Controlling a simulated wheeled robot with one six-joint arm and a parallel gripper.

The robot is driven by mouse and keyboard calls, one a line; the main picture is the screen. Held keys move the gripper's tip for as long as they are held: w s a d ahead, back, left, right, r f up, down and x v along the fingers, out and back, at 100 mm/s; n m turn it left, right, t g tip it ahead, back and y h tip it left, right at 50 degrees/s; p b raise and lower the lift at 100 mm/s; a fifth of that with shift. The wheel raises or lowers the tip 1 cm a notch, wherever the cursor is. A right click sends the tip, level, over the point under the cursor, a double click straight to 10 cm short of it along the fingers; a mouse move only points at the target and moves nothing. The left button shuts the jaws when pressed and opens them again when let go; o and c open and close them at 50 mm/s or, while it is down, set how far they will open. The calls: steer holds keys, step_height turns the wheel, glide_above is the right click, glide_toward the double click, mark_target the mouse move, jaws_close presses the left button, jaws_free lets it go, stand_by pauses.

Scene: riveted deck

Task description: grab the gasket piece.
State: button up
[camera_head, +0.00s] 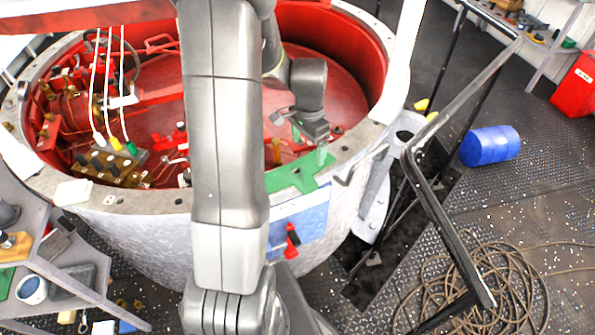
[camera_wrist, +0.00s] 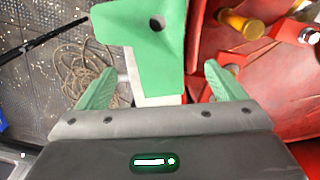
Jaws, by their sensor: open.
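The gasket piece is a flat green shape with a round hole. In the head view the gasket piece (camera_head: 290,178) lies on the grey rim of the large round red-lined vessel, its near part over the rim's edge. In the wrist view the gasket piece (camera_wrist: 140,52) is ahead of my gripper, partly cut off by the top edge. My gripper (camera_head: 312,150) is just above and beside it in the head view. In the wrist view my gripper (camera_wrist: 155,85) shows two green fingers wide apart with nothing held; the gasket lies beyond and between them.
The vessel rim (camera_head: 150,205) curves around a red interior with brass fittings (camera_head: 110,165) and cables. A black railing (camera_head: 430,180) stands at right. A blue barrel (camera_head: 490,146) and coiled hose (camera_head: 480,290) lie on the deck. Grey shelves (camera_head: 60,280) stand at lower left.

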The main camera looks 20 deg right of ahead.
mark_target(306, 165)
steer(key=shift+a+f+p, duration=0.1)
steer(key=shift+f+p, duration=0.45)
steer(key=shift+f, duration=2.1)
steer(key=shift+c, duration=0.2)
steer(key=c, duration=1)
